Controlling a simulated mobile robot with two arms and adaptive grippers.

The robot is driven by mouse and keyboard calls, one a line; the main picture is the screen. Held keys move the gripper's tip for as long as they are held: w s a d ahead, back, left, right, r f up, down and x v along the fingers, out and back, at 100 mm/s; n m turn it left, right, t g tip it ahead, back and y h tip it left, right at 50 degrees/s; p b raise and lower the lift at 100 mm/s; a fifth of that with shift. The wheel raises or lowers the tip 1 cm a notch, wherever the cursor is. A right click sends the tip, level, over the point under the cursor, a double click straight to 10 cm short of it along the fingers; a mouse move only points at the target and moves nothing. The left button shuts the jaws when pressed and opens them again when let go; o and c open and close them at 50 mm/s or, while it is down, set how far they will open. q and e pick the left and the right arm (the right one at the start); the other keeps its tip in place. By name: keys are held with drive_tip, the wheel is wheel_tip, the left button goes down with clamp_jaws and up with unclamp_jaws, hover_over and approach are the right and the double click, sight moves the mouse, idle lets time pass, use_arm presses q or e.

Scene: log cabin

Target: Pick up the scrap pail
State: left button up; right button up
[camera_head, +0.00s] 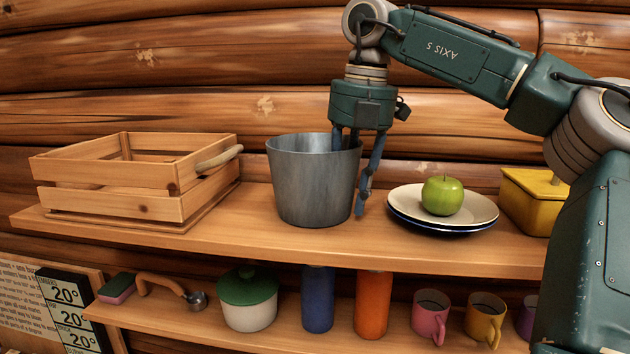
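The scrap pail, seemingly the grey metal pail (308,185), stands upright on the upper wooden shelf, between the crate and the plates. My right gripper (353,172) points down over the pail's right side. One finger goes down inside the rim and its tip is hidden by the pail wall. The other finger hangs outside the right wall, its tip close to it. I cannot tell whether the fingers press on the wall. My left gripper is not in view.
A slatted wooden crate (108,206) with a rope handle is left of the pail. At right, a green apple (442,195) sits on stacked plates (404,203) beside a yellow box (527,205). The lower shelf (190,325) holds a lidded pot (248,312), bottles and mugs. The log wall is close behind.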

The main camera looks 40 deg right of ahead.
drive_tip(key=shift+a, duration=0.1)
drive_tip(key=shift+a, duration=0.1)
clamp_jaws()
drive_tip(key=shift+r, duration=0.1)
